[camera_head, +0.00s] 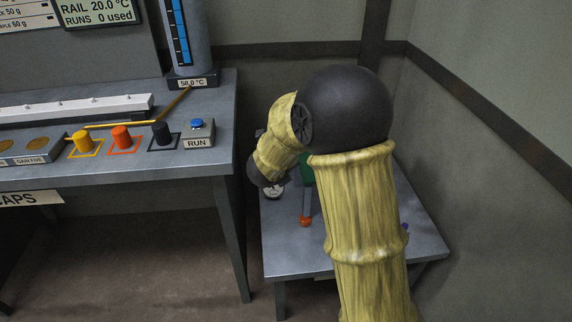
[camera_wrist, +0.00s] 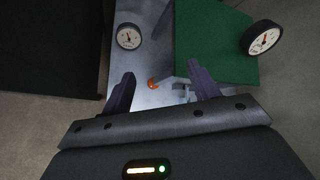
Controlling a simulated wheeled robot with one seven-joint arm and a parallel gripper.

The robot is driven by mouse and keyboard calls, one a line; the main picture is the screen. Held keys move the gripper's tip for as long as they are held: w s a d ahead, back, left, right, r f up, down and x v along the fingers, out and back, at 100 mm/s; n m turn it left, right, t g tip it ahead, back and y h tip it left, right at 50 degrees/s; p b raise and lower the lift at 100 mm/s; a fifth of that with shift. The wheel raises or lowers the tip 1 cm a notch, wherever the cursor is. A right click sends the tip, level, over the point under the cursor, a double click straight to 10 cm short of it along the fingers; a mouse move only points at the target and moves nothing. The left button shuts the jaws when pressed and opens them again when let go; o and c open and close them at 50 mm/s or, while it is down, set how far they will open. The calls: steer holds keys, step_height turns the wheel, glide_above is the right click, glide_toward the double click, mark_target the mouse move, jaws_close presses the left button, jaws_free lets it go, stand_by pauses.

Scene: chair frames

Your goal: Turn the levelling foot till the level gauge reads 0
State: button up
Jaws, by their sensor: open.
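In the wrist view my gripper (camera_wrist: 162,88) is open, its two dark purple fingers apart over the small grey table (camera_head: 290,255). A small orange piece (camera_wrist: 152,84) shows between the fingers, below them. A green block (camera_wrist: 215,45) lies beyond the right finger. One round white dial (camera_wrist: 128,36) is at the upper left and another white dial (camera_wrist: 261,37) at the upper right; their readings are too small to tell, and so is which one is the level gauge. In the head view my arm hides most of this; an orange ball (camera_head: 305,221) shows beside it. I cannot clearly identify the levelling foot.
A larger bench (camera_head: 215,110) stands left, bearing yellow (camera_head: 83,141), orange (camera_head: 121,137) and black (camera_head: 161,133) caps, a RUN button box (camera_head: 198,134) and a column reading 58.0 °C (camera_head: 192,83). Walls close in behind and right. A floor gap separates the bench and small table.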

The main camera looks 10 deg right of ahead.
steer(key=s+d+n+g+y, duration=0.1)
steer(key=s+d+n+g, duration=0.2)
steer(key=s+n, duration=0.9)
steer(key=s+d+f+n+g+y, duration=0.1)
steer(key=s+d+n+g+y, duration=0.1)
steer(key=s+n, duration=1)
steer(key=d+n+g, duration=0.1)
steer(key=d+n, duration=0.1)
steer(key=n, duration=0.5)
steer(key=shift+s+d+n, duration=0.2)
steer(key=shift+s+n, duration=0.1)
